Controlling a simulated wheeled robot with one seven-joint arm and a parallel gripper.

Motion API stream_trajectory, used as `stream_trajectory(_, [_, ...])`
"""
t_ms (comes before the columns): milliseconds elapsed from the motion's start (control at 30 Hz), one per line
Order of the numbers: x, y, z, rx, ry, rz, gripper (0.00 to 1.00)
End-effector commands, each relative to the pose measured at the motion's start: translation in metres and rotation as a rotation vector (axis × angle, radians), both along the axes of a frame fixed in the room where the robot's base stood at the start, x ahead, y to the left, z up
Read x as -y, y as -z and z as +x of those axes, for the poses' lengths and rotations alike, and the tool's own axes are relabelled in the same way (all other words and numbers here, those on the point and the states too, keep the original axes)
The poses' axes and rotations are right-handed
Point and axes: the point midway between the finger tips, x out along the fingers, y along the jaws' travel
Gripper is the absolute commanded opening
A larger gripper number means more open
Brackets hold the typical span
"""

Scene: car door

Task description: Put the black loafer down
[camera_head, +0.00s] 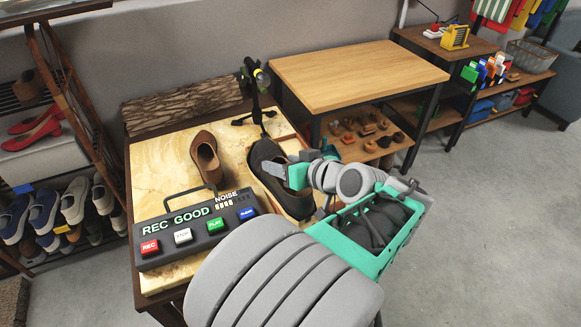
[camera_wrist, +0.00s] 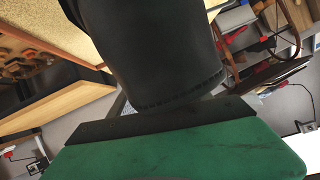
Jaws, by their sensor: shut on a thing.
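The black loafer (camera_head: 268,163) is in the head view, over the right part of the small stone-topped table (camera_head: 165,168). My gripper (camera_head: 292,178) is shut on its near, right-hand side. In the wrist view the dark loafer (camera_wrist: 155,50) fills the top middle, close in front of the green gripper body (camera_wrist: 180,150). The loafer looks tilted, toe toward the back. I cannot tell whether its sole touches the table or hangs just above it.
A brown shoe (camera_head: 205,155) stands left of the loafer. A device with coloured buttons (camera_head: 195,228) lies at the table's front. A lamp-like stand (camera_head: 256,85) and a bark log (camera_head: 185,100) are behind. A wooden table (camera_head: 355,72) is at back right; a shoe rack (camera_head: 60,150) is left.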

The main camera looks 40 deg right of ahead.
Motion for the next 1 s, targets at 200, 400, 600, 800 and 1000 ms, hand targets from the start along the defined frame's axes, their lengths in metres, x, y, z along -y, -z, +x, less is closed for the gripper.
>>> stream_trajectory(200, [0.024,-0.009,-0.032,0.002,0.067,0.0,0.0])
stream_trajectory(400, [0.047,0.013,0.0,0.002,0.059,0.004,0.0])
stream_trajectory(600, [0.082,0.042,0.043,0.0,0.064,0.005,0.0])
stream_trajectory(800, [0.102,0.08,0.067,0.001,0.068,0.001,0.0])
stream_trajectory(1000, [0.109,0.099,0.077,0.001,0.07,0.002,0.0])
